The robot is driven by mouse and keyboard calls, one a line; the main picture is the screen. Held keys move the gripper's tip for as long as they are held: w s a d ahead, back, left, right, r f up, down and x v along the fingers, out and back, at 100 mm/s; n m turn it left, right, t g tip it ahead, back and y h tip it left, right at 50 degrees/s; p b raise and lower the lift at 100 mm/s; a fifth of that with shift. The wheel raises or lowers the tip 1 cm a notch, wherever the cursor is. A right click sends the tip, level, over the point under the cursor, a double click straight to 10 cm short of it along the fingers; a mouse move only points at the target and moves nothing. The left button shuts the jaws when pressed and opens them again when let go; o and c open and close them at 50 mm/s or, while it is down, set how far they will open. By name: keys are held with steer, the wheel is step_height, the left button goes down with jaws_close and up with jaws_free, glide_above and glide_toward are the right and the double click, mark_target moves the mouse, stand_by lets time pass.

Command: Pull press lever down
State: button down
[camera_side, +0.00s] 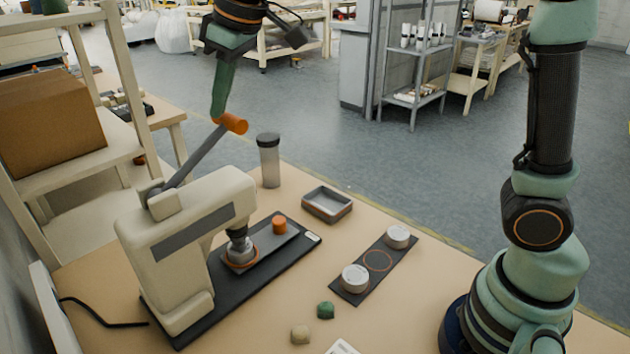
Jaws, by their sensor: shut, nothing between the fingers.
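The press (185,225) is a cream-coloured machine on a black base plate at the left of the table. Its grey lever (197,158) slants up to the right from the top of the press and ends in an orange handle (234,123). The lever stands raised. My gripper (217,117) comes down from above with green fingers, shut and empty. Its tips are at the left end of the orange handle; I cannot tell whether they touch it. Under the press head, a metal ram (239,244) is down near a round copper-rimmed piece (241,258).
A small orange cylinder (279,224) stands on the press base. A dark-capped canister (268,160) and a grey tray (327,204) stand behind. A dark strip (376,269) carries two pale rolls. Green (325,310) and beige (300,334) lumps lie in front.

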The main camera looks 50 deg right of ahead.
mark_target(231, 115)
steer(key=shift+d+f, duration=0.35)
steer(key=shift+f, duration=0.35)
steer(key=shift+d+f, duration=0.35)
steer(key=shift+f, duration=0.5)
steer(key=shift+d+f, duration=0.25)
steer(key=shift+f, duration=0.4)
steer(key=a+r, duration=0.3)
steer(key=r, duration=1.2)
stand_by(0.5)
